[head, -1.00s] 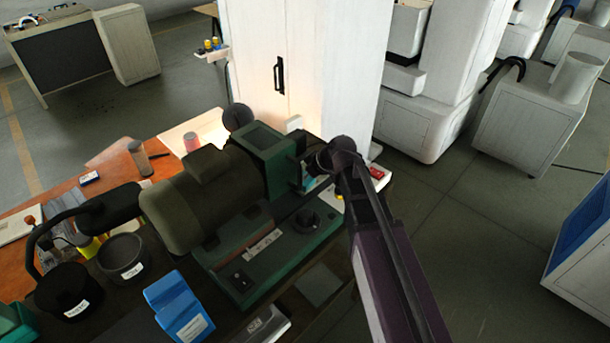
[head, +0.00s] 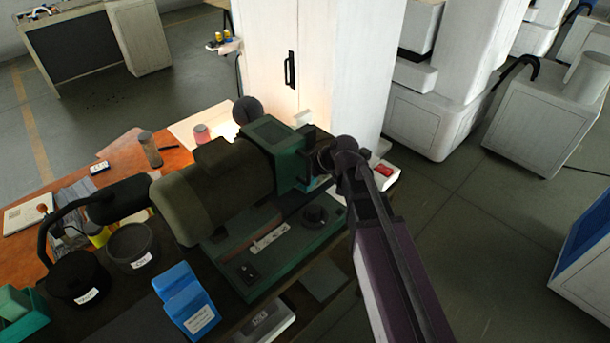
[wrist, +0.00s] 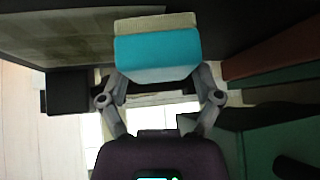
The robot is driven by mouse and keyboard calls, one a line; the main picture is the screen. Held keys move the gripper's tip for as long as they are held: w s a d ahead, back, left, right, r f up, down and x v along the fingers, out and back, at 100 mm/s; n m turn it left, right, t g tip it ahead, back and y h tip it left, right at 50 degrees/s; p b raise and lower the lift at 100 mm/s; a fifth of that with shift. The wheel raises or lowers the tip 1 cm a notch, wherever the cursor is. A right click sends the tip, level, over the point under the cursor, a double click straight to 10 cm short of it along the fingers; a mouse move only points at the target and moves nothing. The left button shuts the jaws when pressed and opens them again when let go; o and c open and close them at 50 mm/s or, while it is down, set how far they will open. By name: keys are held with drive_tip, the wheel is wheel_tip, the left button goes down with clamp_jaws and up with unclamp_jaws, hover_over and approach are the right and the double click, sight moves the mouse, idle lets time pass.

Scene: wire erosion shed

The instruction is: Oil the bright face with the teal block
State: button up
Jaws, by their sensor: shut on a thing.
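In the wrist view, my gripper (wrist: 158,88) is shut on the teal block (wrist: 158,52), with one finger at each side of it. The block has a pale beige layer along its far edge. A dull grey-olive surface (wrist: 70,30) with pale streaks lies beyond the block at the upper left; I cannot tell whether the block touches it. In the head view, a sliver of teal shows beside the green machine (head: 275,145), by the end of my arm. My arm and the machine hide most of the gripper there. I cannot make out the bright face for sure.
The machine's big dark drum (head: 215,190) fills the bench middle. Two dark labelled pots (head: 130,245) and a blue box (head: 185,300) stand at the front left. A white cabinet (head: 325,60) rises behind the machine. Open floor (head: 460,220) lies to the right.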

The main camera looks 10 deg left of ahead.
drive_tip(key=shift+r+p, duration=0.55)
drive_tip(key=shift+r, duration=0.2)
drive_tip(key=shift+w+r+p, duration=0.2)
drive_tip(key=shift+r+p, duration=0.25)
drive_tip(key=shift+p, duration=0.15)
drive_tip(key=shift+s+r+p, duration=0.15)
drive_tip(key=shift+r+p, duration=0.5)
drive_tip(key=shift+r, duration=0.05)
drive_tip(key=shift+r+p, duration=0.5)
drive_tip(key=shift+p, duration=0.05)
drive_tip(key=shift+r+p, duration=0.4)
drive_tip(key=shift+s, duration=0.1)
drive_tip(key=shift+r, duration=0.1)
drive_tip(key=shift+r+p, duration=1.45)
drive_tip(key=shift+p, duration=0.1)
